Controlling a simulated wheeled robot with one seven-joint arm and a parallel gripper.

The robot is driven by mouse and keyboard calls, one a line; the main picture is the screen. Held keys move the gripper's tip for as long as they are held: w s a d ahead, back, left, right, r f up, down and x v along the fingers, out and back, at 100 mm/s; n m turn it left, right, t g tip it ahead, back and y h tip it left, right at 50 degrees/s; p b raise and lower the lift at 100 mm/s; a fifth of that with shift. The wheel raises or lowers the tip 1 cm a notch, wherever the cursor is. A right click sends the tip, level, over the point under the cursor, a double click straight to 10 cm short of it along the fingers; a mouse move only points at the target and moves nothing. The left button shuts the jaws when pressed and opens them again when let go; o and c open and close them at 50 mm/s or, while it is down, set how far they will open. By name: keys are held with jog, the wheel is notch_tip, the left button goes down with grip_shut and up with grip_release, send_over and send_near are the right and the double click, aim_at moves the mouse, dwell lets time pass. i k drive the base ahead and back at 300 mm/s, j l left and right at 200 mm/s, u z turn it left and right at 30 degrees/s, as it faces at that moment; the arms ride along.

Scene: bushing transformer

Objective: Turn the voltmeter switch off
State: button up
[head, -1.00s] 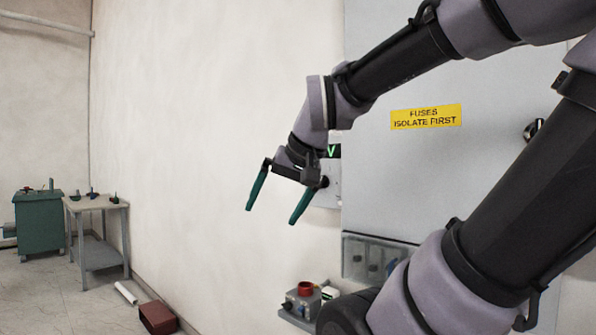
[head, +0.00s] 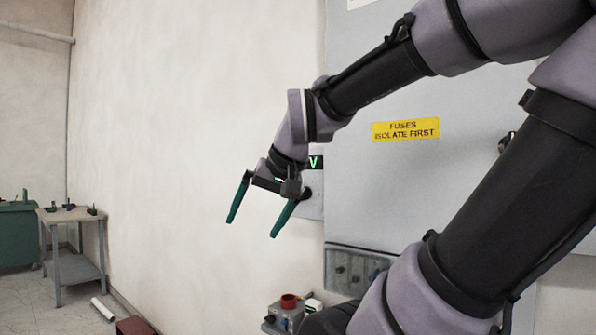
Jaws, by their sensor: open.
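A small light grey panel (head: 314,207) on the wall has a dark display with a green V (head: 314,162), which looks like the voltmeter. It is mostly hidden behind my gripper and wrist. A dark round knob (head: 307,193) shows in part just right of my gripper; I cannot read its position. My gripper (head: 252,228) is open and empty, with its two green fingers pointing down and left, in front of the white wall. In the picture the fingers lie left of and below the display. I see no contact with the panel.
Below is a shelf with a red-topped box (head: 288,311). A small table (head: 72,215) and green cabinet (head: 18,235) stand at left.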

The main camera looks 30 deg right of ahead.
aim_at(307, 192)
jog(key=z, duration=0.85)
